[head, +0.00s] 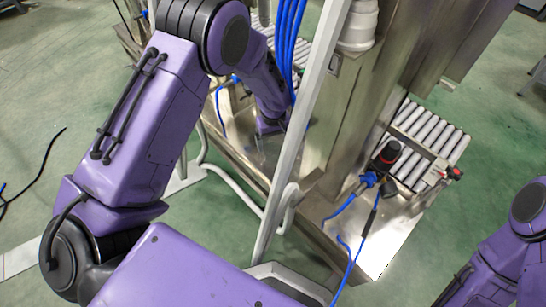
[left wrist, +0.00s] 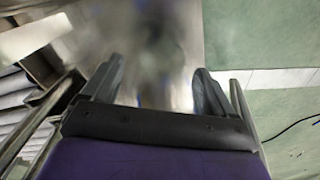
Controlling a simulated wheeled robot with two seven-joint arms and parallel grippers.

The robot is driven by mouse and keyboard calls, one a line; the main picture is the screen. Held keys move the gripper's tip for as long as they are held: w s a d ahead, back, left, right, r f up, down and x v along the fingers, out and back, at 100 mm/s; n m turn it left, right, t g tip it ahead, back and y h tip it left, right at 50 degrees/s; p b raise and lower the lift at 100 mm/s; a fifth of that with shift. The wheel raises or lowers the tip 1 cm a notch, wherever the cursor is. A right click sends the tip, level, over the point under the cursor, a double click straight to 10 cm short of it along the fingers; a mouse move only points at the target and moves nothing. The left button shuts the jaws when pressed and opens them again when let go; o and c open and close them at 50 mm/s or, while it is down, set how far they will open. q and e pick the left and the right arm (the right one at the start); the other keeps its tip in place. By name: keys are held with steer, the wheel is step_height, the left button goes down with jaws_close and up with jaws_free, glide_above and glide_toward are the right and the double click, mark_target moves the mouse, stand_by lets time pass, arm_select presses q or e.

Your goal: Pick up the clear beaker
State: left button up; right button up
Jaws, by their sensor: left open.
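My left gripper (left wrist: 157,82) is open, its two dark fingers spread apart in the left wrist view. In the head view the purple end of my left arm reaches down over the metal bench, partly behind a pale post. I cannot make out the clear beaker for certain. A blurred, glassy patch lies between and beyond the fingers in the left wrist view, and its outline is too faint to tell what it is. I see no contact between fingers and any object. My right arm shows at the lower right of the head view; its gripper is not visible.
A steel machine column (head: 350,110) stands right of my left arm. Blue hoses (head: 290,45) hang close to its wrist, and a pale slanted post (head: 298,140) crosses in front. Green floor is open around.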

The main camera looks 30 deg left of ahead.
mark_target(272, 152)
arm_select(q)
steer(key=f+b, duration=0.1)
steer(key=f, duration=0.2)
steer(key=f+b, duration=0.1)
steer(key=f, duration=0.2)
steer(key=shift+s+a, duration=0.1)
steer(key=shift+a, duration=0.1)
steer(key=shift+r, duration=0.1)
steer(key=shift+c, duration=0.3)
steer(key=c, duration=1)
